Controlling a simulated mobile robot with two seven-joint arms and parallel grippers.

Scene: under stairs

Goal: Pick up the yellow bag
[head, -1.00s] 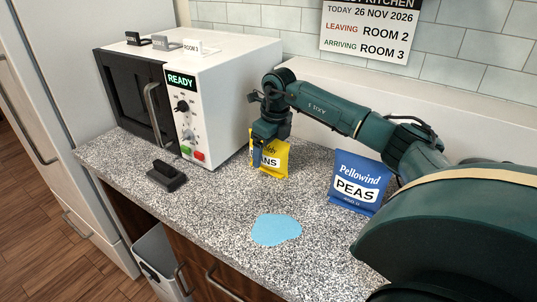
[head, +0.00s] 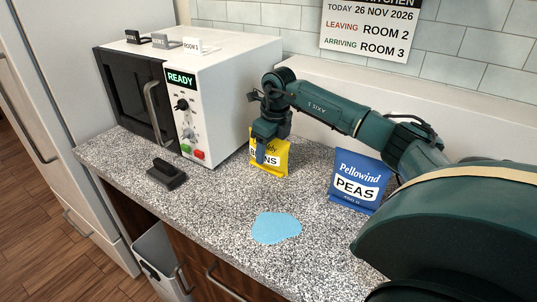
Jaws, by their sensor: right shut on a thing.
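The yellow bag (head: 271,167) stands upright on the speckled counter, to the right of the white microwave. Part of its label shows, ending in "NS". My right gripper (head: 267,150) is at the bag's upper part, reaching down from above, and is shut on it. The gripper's fingers hide some of the bag's top and label. My left gripper is not in the head view.
A blue bag labelled PEAS (head: 357,182) stands to the right. A light blue patch (head: 276,228) lies on the counter (head: 222,205) in front. A black block-like object (head: 166,174) lies before the microwave (head: 232,95). A wall sign (head: 369,28) hangs behind.

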